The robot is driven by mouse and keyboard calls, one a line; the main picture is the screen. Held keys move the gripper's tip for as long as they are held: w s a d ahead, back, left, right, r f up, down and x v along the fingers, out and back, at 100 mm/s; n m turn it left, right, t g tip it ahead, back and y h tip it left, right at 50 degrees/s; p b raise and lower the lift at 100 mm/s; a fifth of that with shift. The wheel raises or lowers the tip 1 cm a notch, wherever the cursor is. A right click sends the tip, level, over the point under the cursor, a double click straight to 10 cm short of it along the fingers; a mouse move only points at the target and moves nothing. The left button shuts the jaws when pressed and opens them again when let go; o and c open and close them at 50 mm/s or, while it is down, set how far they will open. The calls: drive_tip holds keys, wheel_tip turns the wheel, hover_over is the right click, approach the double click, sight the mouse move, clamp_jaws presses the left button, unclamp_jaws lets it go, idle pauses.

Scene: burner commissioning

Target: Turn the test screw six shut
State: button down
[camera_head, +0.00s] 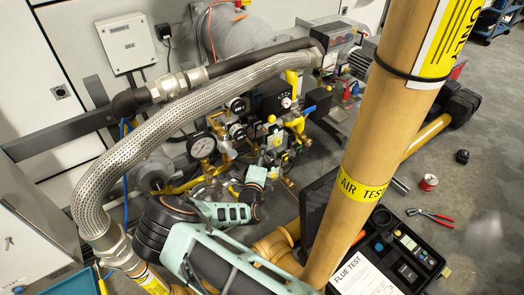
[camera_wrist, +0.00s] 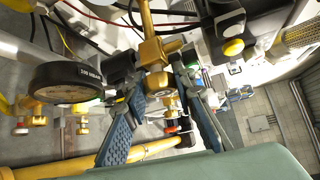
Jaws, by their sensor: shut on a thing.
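In the wrist view, the two blue-grey ribbed fingers of my gripper (camera_wrist: 157,72) stand on either side of a brass fitting (camera_wrist: 159,84) with a round end. The gripper is shut on this fitting. I see no number on it, so I cannot tell whether it is test screw six. In the head view my gripper (camera_head: 266,166) reaches into the brass and yellow valve cluster; its fingertips and the held part are too small and covered to make out there.
A black-rimmed gauge (camera_wrist: 68,82) is close left of the fingers in the wrist view. In the head view, a braided hose (camera_head: 170,125) arches over the left, and a tan pipe (camera_head: 365,150) stands in front. An open black case (camera_head: 432,283) and red pliers (camera_head: 432,216) lie on the floor.

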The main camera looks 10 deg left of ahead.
drive_tip(key=shift+d+r+p, duration=0.1)
drive_tip(key=shift+r+p, duration=0.15)
drive_tip(key=shift+p, duration=0.15)
drive_tip(key=shift+f, duration=0.3)
drive_tip(key=c, duration=1.6)
unclamp_jaws()
drive_tip(key=shift+s, duration=0.1)
drive_tip(key=s, duration=0.4)
drive_tip(key=s+r, duration=0.1)
drive_tip(key=s, duration=0.2)
drive_tip(key=s+r, duration=0.1)
drive_tip(key=s, duration=0.3)
drive_tip(key=shift+s+d+r, duration=0.2)
drive_tip(key=shift+s+d, duration=0.1)
drive_tip(key=shift+d, duration=0.1)
